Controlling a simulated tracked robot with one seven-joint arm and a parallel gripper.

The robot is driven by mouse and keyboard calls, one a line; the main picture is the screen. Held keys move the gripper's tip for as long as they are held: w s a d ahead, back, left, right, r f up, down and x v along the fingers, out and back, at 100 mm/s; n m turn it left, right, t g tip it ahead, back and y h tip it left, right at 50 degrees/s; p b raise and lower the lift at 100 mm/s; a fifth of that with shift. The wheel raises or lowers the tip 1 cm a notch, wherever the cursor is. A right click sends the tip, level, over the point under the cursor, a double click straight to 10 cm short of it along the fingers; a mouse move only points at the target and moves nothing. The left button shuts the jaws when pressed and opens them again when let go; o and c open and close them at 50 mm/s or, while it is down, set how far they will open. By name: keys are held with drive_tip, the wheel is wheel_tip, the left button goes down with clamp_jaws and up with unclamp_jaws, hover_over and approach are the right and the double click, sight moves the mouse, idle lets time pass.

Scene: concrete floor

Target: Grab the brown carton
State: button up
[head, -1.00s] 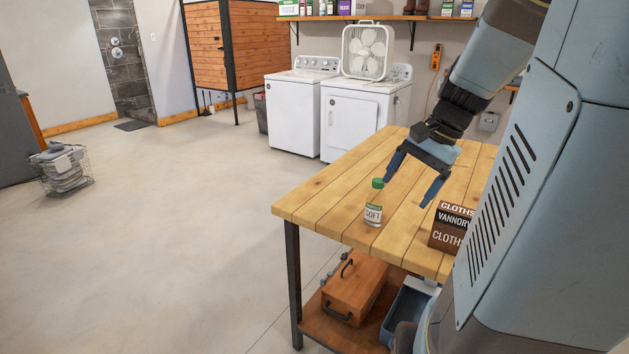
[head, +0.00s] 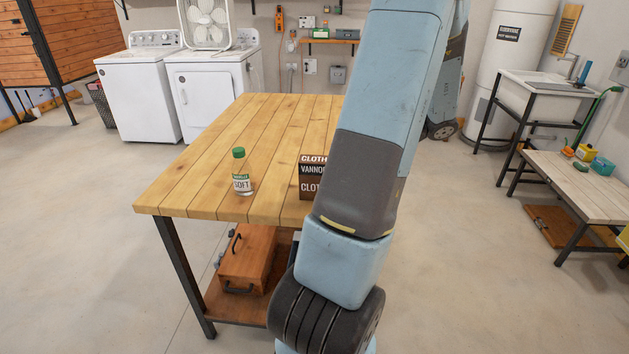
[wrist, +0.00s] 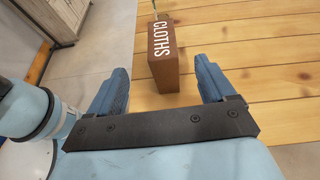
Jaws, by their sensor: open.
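The brown carton (head: 312,176), labelled "CLOTHS", stands upright on the wooden table (head: 222,140) near its front edge. In the head view my arm hides its right part. In the wrist view the carton (wrist: 164,62) lies ahead of my gripper (wrist: 167,82), roughly in line with the space between the two blue fingers. The fingers are apart and nothing is held. In the head view the gripper is hidden behind my arm.
A green-capped bottle (head: 241,172) stands on the table left of the carton. A wooden toolbox (head: 247,258) sits on the shelf below. Washing machines stand behind, and a low bench (head: 575,186) is at the right. Open floor lies to the left.

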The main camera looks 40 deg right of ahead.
sight(322, 159)
drive_tip(key=x, duration=1.3)
drive_tip(key=shift+d+f, duration=0.1)
drive_tip(key=shift+c, duration=0.4)
drive_tip(key=c, duration=1.2)
drive_tip(key=shift+c, duration=0.2)
